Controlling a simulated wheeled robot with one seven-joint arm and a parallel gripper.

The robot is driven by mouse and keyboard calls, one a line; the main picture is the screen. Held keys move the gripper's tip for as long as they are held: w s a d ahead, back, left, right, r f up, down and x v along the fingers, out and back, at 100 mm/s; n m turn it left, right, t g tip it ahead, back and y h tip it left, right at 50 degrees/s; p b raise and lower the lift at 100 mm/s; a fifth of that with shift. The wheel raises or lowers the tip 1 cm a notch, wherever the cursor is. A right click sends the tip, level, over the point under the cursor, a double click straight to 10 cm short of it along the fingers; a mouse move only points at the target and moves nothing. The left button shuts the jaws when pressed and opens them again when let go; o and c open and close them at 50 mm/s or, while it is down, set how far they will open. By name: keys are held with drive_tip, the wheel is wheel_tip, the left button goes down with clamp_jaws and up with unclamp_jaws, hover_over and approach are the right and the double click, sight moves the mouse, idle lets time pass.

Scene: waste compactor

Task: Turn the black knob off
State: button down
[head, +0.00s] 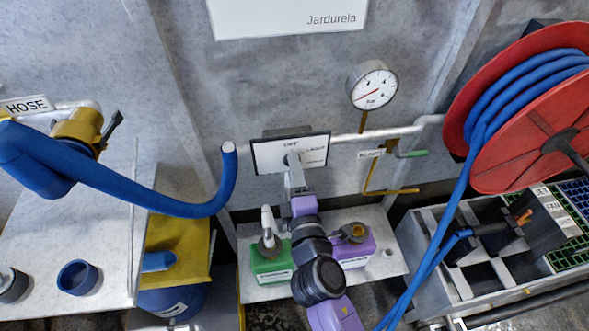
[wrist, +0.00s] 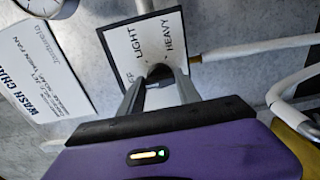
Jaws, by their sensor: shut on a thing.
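The black knob (wrist: 159,71) sits on a white panel (wrist: 119,58) with a dark edge. In the wrist view the panel's labels read "LIGHT" and "HEAVY", and a third label is partly hidden behind a finger. My gripper (wrist: 160,84) is shut on the knob, with one finger on each side. In the head view the panel (head: 262,156) is on the grey wall, and my gripper (head: 293,162) reaches up to its middle. My fingers hide the knob there, and I cannot tell its pointing direction.
A pressure gauge (head: 374,87) and pipes are right of the panel. A green jug (head: 271,265) and a purple jug (head: 354,250) stand on a shelf below, close to my arm. A blue hose (head: 185,207) hangs left; a red hose reel (head: 520,150) is right.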

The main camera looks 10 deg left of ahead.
drive_tip(key=shift+f, duration=0.1)
idle(0.3)
drive_tip(key=c, duration=0.8)
unclamp_jaws()
drive_tip(key=shift+c, duration=0.2)
drive_tip(key=v, duration=0.8)
drive_tip(key=shift+b, duration=0.35)
